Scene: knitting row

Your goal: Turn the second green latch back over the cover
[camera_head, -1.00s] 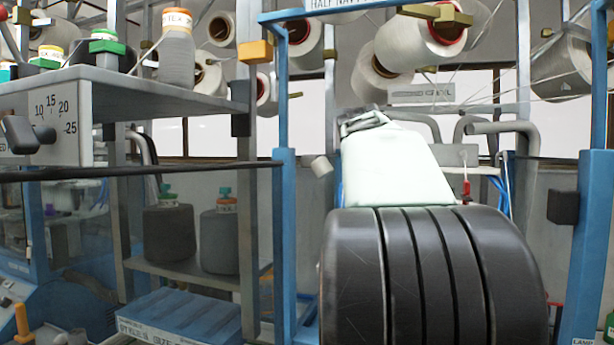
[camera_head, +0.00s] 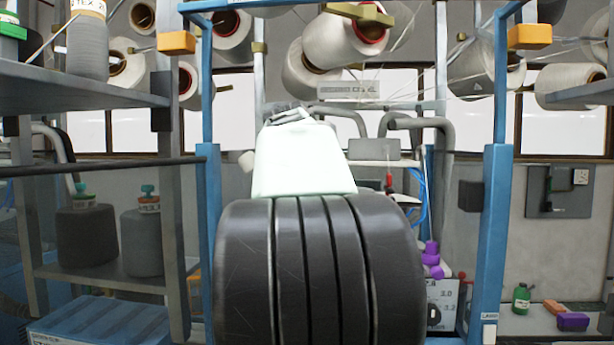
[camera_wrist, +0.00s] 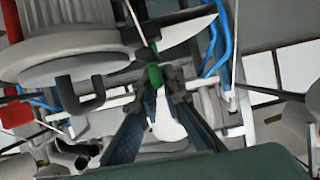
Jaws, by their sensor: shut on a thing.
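In the wrist view my gripper (camera_wrist: 165,88) reaches in from the bottom, its two dark blue fingers closing together near the middle of the picture. A small green piece, the latch (camera_wrist: 154,76), sits between the fingertips, which are shut on it. Much of it is hidden by the tips. A thin light rod rises from just above it. I cannot tell for sure which surface is the cover. In the head view my own arm hides the gripper and the latch.
In the wrist view a large ribbed grey-white round body (camera_wrist: 75,50) is close at the left, and blue tubes (camera_wrist: 222,45) run at the right. In the head view blue posts (camera_head: 494,235) flank my arm. Yarn cones (camera_head: 342,38) hang above; a shelf (camera_head: 110,274) is left.

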